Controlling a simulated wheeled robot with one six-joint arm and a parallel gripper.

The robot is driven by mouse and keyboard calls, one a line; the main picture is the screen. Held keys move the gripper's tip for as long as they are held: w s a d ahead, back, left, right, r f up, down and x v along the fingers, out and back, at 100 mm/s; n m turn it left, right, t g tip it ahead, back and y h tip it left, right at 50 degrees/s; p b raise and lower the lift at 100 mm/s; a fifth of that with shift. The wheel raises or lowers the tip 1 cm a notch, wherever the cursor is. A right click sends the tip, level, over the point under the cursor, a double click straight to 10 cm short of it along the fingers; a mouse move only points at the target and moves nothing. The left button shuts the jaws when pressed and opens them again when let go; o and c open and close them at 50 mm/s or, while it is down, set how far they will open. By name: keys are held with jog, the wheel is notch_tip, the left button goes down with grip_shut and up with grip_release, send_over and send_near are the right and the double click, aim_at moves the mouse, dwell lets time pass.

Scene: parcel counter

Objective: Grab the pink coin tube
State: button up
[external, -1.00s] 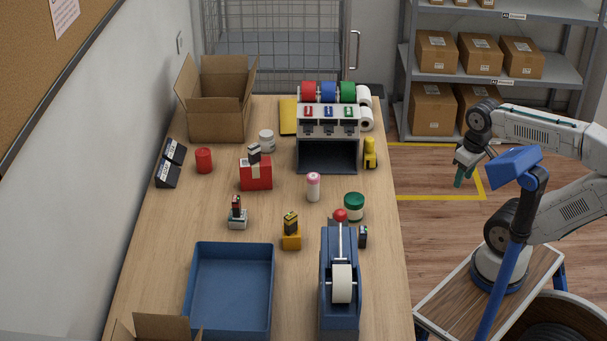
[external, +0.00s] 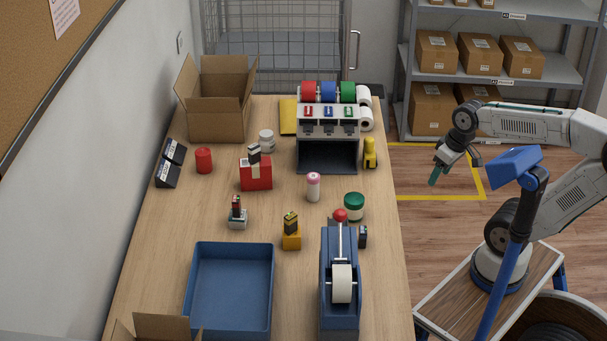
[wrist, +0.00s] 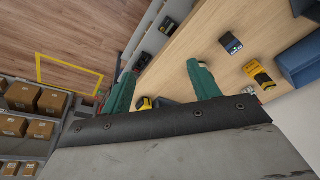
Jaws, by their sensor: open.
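The pink coin tube (external: 313,187) is a small white cylinder with a pink top. It stands upright on the wooden counter in the external view, in front of the grey dispenser unit. My gripper (external: 435,177) is over the floor just off the counter's right edge, well to the right of the tube. In the wrist view the two green fingers of my gripper (wrist: 160,70) are spread apart with nothing held between them. I cannot make out the tube in the wrist view.
Near the tube stand a green-lidded jar (external: 354,206), a red box (external: 256,173), the grey dispenser (external: 328,152) and a blue tape dispenser (external: 339,300). A yellow bottle-like item (external: 370,153) is at the right edge. A blue tray (external: 229,325) lies front left.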

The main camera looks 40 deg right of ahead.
jog(key=w+a+f+t+y, duration=0.1)
jog(key=w+a+f+t, duration=0.1)
jog(key=w+a, duration=0.5)
jog(key=w+a+f+t+y, duration=0.1)
jog(key=w+a+f+t, duration=0.2)
jog(key=w, duration=0.8)
jog(key=t, duration=0.2)
send_near(310, 178)
jog(key=s+d+f, duration=0.1)
jog(key=s, duration=0.2)
jog(key=w+f+t+h, duration=0.1)
jog(key=w+a+f+t, duration=0.1)
jog(key=w, duration=0.1)
jog(key=w+a+f+t+h, duration=0.1)
jog(key=shift+w+f+m+h, duration=0.2)
jog(key=shift+f+m+h, duration=0.1)
jog(key=shift+w+f+t+h, duration=0.3)
jog(key=shift+w+f, duration=0.2)
jog(key=shift+w, duration=0.2)
jog(key=x, duration=0.7)
jog(key=shift+s, duration=0.1)
jog(key=c, duration=1.2)
